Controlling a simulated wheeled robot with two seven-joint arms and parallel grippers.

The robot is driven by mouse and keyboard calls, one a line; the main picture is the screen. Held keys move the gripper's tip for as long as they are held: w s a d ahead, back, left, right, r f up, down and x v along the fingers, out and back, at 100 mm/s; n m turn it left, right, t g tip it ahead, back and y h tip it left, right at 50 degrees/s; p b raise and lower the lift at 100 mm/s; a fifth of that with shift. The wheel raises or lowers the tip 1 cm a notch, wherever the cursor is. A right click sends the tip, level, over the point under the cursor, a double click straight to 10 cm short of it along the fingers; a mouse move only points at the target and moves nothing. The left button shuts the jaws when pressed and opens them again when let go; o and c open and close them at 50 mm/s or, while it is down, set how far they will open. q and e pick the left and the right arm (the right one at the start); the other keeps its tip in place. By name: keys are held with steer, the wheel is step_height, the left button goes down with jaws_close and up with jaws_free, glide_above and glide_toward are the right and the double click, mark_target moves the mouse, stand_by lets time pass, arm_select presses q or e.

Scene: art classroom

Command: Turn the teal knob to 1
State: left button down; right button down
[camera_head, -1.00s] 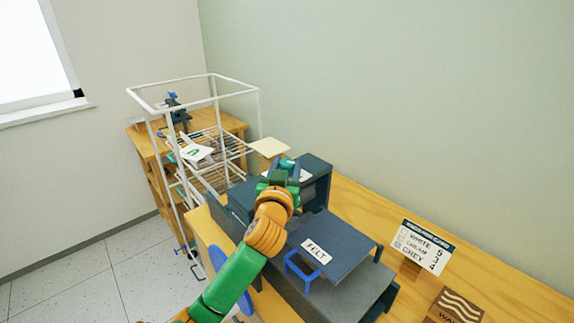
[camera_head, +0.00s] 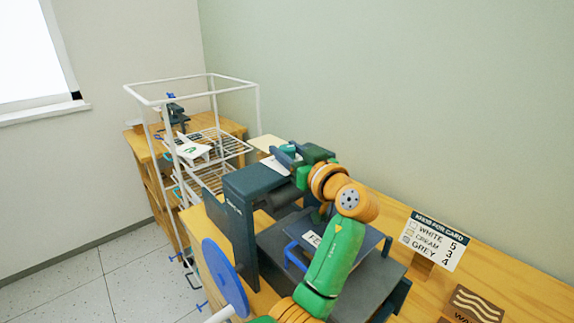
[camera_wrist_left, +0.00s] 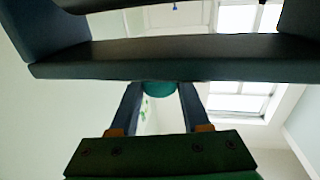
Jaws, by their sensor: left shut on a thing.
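The teal knob (camera_wrist_left: 160,88) shows in the left wrist view between the two fingers of my left gripper (camera_wrist_left: 158,108), at the underside of a dark bar. In the head view my left gripper (camera_head: 285,157) is at the top of the dark blue-grey press (camera_head: 255,182), and its fingers and arm hide the knob there. The gripper is shut on the knob. I cannot read any scale or the knob's setting. My right gripper is not in view.
The press has a blue handwheel (camera_head: 224,278) and a board labelled FELT (camera_head: 365,245), partly behind my left arm. A card sign (camera_head: 435,240) reads white 5, cream 3, grey 4. A wave-marked block (camera_head: 476,304) stands right. A white wire rack (camera_head: 215,150) stands left.

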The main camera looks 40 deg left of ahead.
arm_select(q)
steer(key=n+g, duration=0.1)
steer(key=g, duration=0.1)
steer(key=shift+n+g+b, duration=0.35)
steer(key=shift+n+g, duration=0.05)
steer(key=shift+n+g+y, duration=0.3)
steer(key=shift+n+g, duration=0.3)
steer(key=shift+g, duration=0.3)
steer(key=shift+r+n+g, duration=0.1)
steer(key=shift+n+g, duration=0.4)
steer(key=shift+g, duration=0.3)
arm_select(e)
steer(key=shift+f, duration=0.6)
arm_select(q)
steer(key=shift+n+g, duration=0.3)
steer(key=shift+g, duration=0.2)
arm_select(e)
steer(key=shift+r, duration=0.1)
arm_select(q)
steer(key=shift+c, duration=1.8)
jaws_free()
steer(key=shift+a, duration=0.1)
